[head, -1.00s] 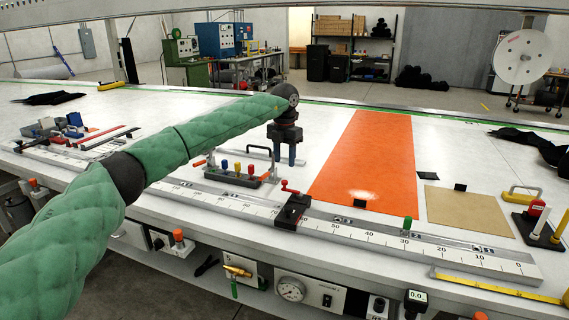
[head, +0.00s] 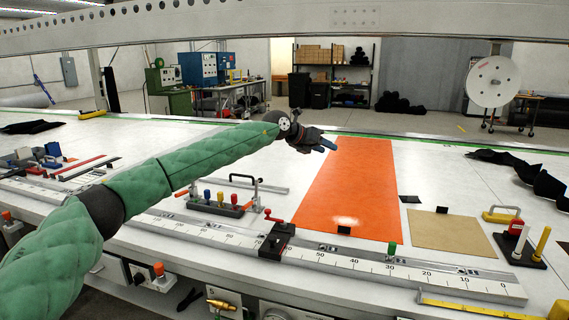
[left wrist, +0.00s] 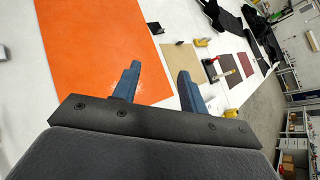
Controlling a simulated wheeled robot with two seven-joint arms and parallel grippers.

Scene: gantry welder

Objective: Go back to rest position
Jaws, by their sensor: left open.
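My left gripper (head: 328,145) reaches in from the left on its green padded arm and is held above the white table, at the left edge of the orange sheet (head: 352,185). In the left wrist view its two blue fingers (left wrist: 158,85) stand apart with nothing between them. The orange sheet (left wrist: 100,50) and the tan sheet (left wrist: 180,57) lie beyond the fingers there. My right gripper is in neither view.
A long ruler rail (head: 330,262) with a black and red clamp (head: 276,240) runs along the table's front. A rack with coloured handles (head: 215,206) stands behind it. A grey gantry beam (head: 240,22) crosses above. Black cloth (head: 535,175) lies at the right.

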